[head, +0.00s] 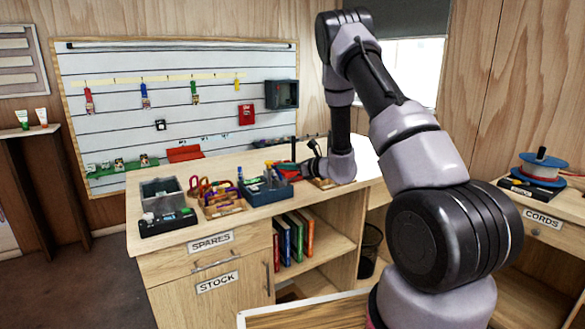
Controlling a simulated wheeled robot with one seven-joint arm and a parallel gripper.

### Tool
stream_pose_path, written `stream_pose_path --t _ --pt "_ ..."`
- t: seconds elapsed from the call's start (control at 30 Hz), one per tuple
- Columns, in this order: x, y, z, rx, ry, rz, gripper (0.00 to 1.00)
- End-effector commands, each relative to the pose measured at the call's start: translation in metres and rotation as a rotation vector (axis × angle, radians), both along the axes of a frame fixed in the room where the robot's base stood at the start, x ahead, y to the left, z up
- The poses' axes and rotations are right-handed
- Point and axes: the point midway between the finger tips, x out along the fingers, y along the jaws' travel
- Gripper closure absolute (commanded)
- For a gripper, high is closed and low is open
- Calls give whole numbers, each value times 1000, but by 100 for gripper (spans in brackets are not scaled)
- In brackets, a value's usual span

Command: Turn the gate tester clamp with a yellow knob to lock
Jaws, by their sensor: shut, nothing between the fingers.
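My gripper (304,168) is small and dark in the head view, low over the wooden bench top. It points left from my wrist and is shut, with nothing seen held. It is just right of the blue tray and close to a red item (287,169); whether they touch I cannot tell. A small brown board (325,184) lies on the bench beneath my wrist, mostly covered by it. I cannot make out the gate tester clamp or its yellow knob; my wrist and gripper may hide them.
Books (294,238) stand on the shelf below. A cord reel (541,168) sits at right.

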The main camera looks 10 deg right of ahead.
Motion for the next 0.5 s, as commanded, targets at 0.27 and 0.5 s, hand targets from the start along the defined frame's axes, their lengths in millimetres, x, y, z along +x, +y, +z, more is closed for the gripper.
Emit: stream_pose_path --t 0.27,0.5 --pt "2 1 -1 0 1 0 100" --pt "6 0 -1 2 -1 48 100"
